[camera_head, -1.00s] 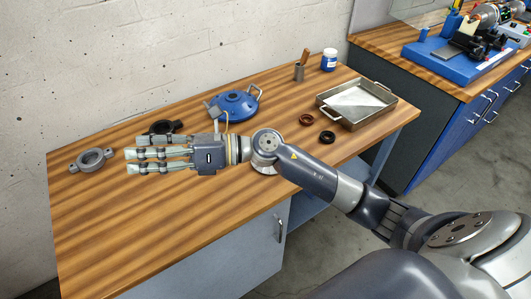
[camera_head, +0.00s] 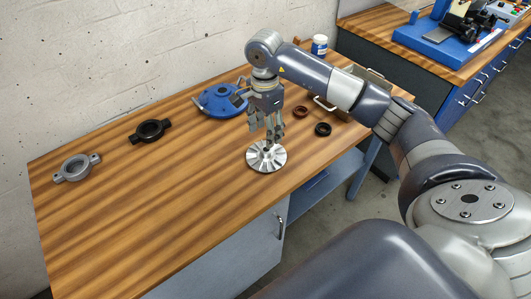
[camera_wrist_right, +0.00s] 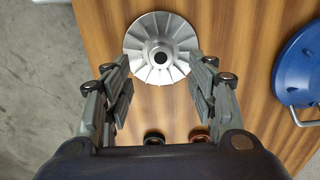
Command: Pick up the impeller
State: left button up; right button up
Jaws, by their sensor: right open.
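The impeller (camera_head: 266,157) is a silver, finned disc with a dark centre hole, lying flat on the wooden workbench near its front edge. It also shows in the right wrist view (camera_wrist_right: 161,48), beyond the fingertips and between them. My right gripper (camera_head: 268,138) points down just above the impeller; its fingers partly cover the disc's back in the head view. In the wrist view the right gripper (camera_wrist_right: 162,75) is open, its fingers spread apart with nothing between them. My left gripper is not in view.
A blue housing (camera_head: 220,101) stands behind the gripper. A brown ring (camera_head: 300,112) and black ring (camera_head: 323,129) lie to the right, near a metal tray (camera_head: 326,104) partly hidden by my arm. Black (camera_head: 151,131) and grey (camera_head: 77,167) collars lie left. The bench's left middle is clear.

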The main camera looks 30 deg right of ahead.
aim_at(266, 149)
notch_tip(266, 149, down, 3)
jog(key=shift+r, duration=0.2)
jog(key=f, duration=0.1)
jog(key=f+p, duration=0.2)
jog(key=f, duration=0.1)
jog(key=shift+d+f, duration=0.1)
jog(key=shift+d, duration=0.15)
jog(key=shift+f, duration=0.4)
jog(key=shift+c, duration=0.4)
grip_shut()
